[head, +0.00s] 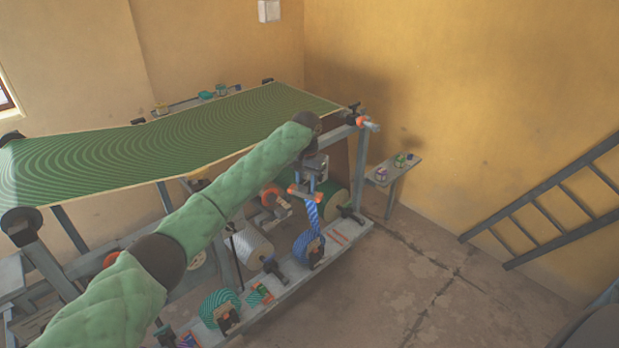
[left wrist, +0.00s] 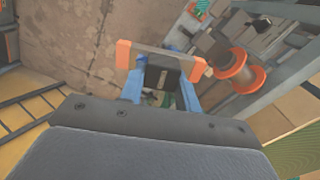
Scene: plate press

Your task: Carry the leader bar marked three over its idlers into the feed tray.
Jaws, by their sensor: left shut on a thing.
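My left gripper (head: 313,178) is shut on a leader bar (head: 303,194) with orange ends. The bar also spans the jaws in the left wrist view (left wrist: 160,56). Its number cannot be read. A blue striped web (head: 312,212) hangs from the bar to a blue striped roll (head: 307,246) on the lower rail. An orange-flanged roller (head: 275,197), perhaps an idler, is left of the gripper. An orange-flanged roller (left wrist: 237,78) also shows right of the bar in the wrist view, apart from it. I cannot make out the feed tray for sure. My right gripper is not in view.
A green striped sheet (head: 150,145) slopes across the frame top behind my arm. Other rolls, one white (head: 250,246) and one teal (head: 218,307), stand along the lower rail (head: 285,293).

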